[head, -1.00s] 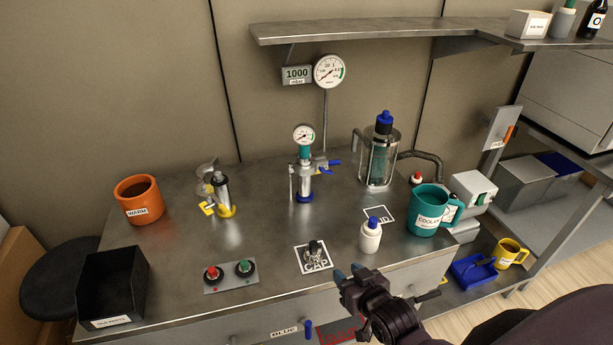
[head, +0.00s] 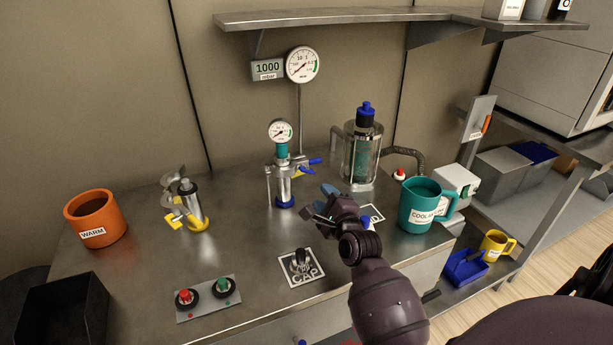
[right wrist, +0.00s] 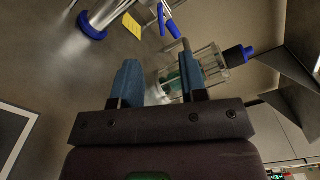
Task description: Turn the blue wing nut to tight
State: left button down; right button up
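A metal post fitting with a gauge on top and a blue base ring (head: 285,202) stands mid-bench. A blue winged part (head: 314,162) on its right side looks like the blue wing nut; a yellow tag hangs beside it. In the right wrist view the blue wings (right wrist: 168,24) show at the top, beyond the fingers. My right gripper (head: 325,200) is in front of the fitting and to its right, apart from the nut. Its blue-tipped fingers (right wrist: 160,82) are apart with nothing gripped. How tight the nut is cannot be seen. My left gripper is out of view.
A glass vessel with a blue cap (head: 363,155) stands behind right, a teal mug (head: 424,205) to the right. A yellow-based fitting (head: 187,208) and orange pot (head: 96,217) are left. A button plate (head: 208,298) and CAP mat (head: 290,279) lie in front.

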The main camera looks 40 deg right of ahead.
aim_at(307, 172)
jog(key=shift+m, duration=0.4)
jog(key=b+x, duration=0.2)
jog(key=x, duration=0.9)
jog(key=shift+s, duration=0.1)
jog(key=shift+c, duration=0.6)
grip_shut()
jog(key=shift+r, duration=0.1)
